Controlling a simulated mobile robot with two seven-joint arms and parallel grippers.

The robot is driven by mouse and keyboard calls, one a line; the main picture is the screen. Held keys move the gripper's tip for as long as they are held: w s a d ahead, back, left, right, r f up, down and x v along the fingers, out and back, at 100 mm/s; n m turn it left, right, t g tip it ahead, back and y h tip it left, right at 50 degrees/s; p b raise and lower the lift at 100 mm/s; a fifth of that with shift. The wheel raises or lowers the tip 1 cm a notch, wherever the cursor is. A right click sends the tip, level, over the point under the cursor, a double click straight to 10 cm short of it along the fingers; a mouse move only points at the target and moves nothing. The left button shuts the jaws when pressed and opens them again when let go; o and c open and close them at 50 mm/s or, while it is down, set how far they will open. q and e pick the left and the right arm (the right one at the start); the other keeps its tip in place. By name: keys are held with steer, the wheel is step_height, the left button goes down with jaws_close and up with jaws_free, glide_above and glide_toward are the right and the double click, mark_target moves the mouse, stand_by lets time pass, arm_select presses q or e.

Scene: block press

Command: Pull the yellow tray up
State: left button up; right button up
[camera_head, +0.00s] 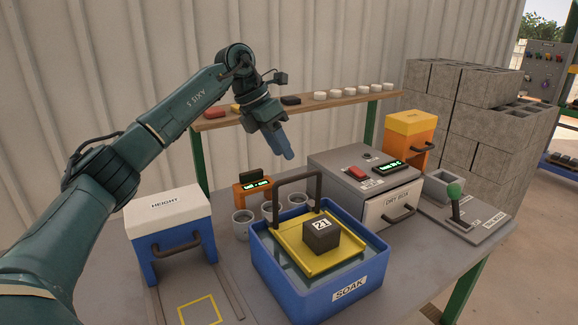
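The yellow tray (292,242) sits inside the blue box labelled SOAK (349,292), with water around it. A dark block marked 21 (321,239) stands on the tray. A dark upright handle (296,180) rises at the tray's back edge. My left gripper (285,153) hangs in the air above and behind the handle, apart from it, pointing down. Its blue fingers look close together, and I cannot tell whether they are open or shut. Nothing shows held in it. My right gripper is not in view.
A white and blue box labelled HEIGHT (168,216) stands to the left. A grey DRY BOX (364,178) stands behind right, and a green-knobbed lever (454,195) is at far right. Grey cups (243,224) stand behind the SOAK box. A wooden shelf (300,106) runs along the back.

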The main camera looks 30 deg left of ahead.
arm_select(q)
steer(key=v, duration=0.7)
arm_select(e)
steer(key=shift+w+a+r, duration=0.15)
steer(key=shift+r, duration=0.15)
arm_select(q)
steer(key=shift+f, duration=0.15)
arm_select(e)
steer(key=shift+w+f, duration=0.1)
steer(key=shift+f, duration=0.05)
